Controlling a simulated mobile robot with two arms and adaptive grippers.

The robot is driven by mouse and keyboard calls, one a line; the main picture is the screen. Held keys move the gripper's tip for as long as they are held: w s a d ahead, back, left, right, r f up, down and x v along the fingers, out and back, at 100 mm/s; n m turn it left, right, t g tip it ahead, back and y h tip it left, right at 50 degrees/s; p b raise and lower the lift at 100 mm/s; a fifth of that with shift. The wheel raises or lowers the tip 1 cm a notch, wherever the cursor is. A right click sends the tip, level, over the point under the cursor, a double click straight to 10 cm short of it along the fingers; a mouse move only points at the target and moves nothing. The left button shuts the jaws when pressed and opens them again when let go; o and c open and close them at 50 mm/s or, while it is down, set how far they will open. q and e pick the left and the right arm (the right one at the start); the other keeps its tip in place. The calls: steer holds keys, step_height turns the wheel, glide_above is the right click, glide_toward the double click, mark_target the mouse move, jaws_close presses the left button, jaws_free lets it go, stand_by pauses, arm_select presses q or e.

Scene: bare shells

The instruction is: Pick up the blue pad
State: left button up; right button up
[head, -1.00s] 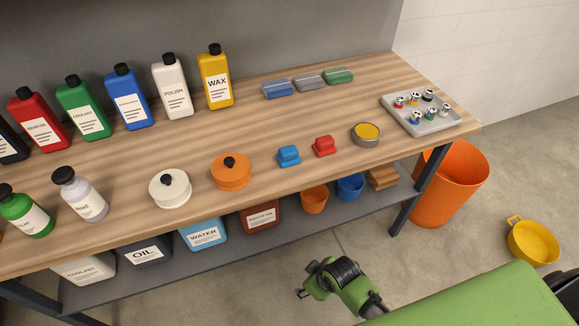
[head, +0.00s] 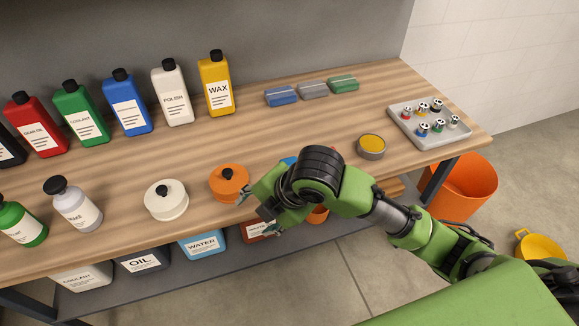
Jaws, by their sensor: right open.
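A flat blue pad (head: 281,95) lies near the back of the wooden bench, left of a grey one and a green one. A second blue piece, a small block with a raised top (head: 288,161), stands nearer the front edge and is mostly hidden behind my right gripper. My right gripper (head: 256,212) is open and empty at the bench's front edge, just below and right of the orange lidded pot (head: 229,181). It is apart from the flat blue pad. My left gripper is not in view.
A grey pad (head: 313,90) and a green pad (head: 343,83) lie beside the flat blue one. A tin (head: 371,146) and a grey tray (head: 398,109) of small parts are at right. Bottles, including yellow WAX (head: 215,83), line the back left. The bench middle is clear.

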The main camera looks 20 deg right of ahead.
steer(key=w+d+r+n+h, duration=0.2)
steer(key=w+d+r+n, duration=0.25)
steer(key=n, duration=0.25)
steer(key=n+h, duration=0.2)
steer(key=n, duration=0.3)
glide_toward(292, 157)
steer(key=s+a+r, duration=0.1)
steer(key=s+r, duration=0.2)
steer(key=x, duration=0.5)
steer(key=p+x, duration=0.1)
steer(key=x, duration=0.1)
steer(key=shift+a+f, duration=0.25)
steer(key=shift+f, duration=0.15)
steer(key=shift+w+d+p+x, duration=0.15)
steer(key=shift+p+x, duration=0.2)
steer(key=shift+x, duration=0.95)
steer(key=shift+w+d+p+x, duration=0.1)
steer(key=shift+p+x, duration=0.25)
steer(key=shift+x, duration=1)
steer(key=shift+r, duration=0.15)
steer(key=c, duration=1.2)
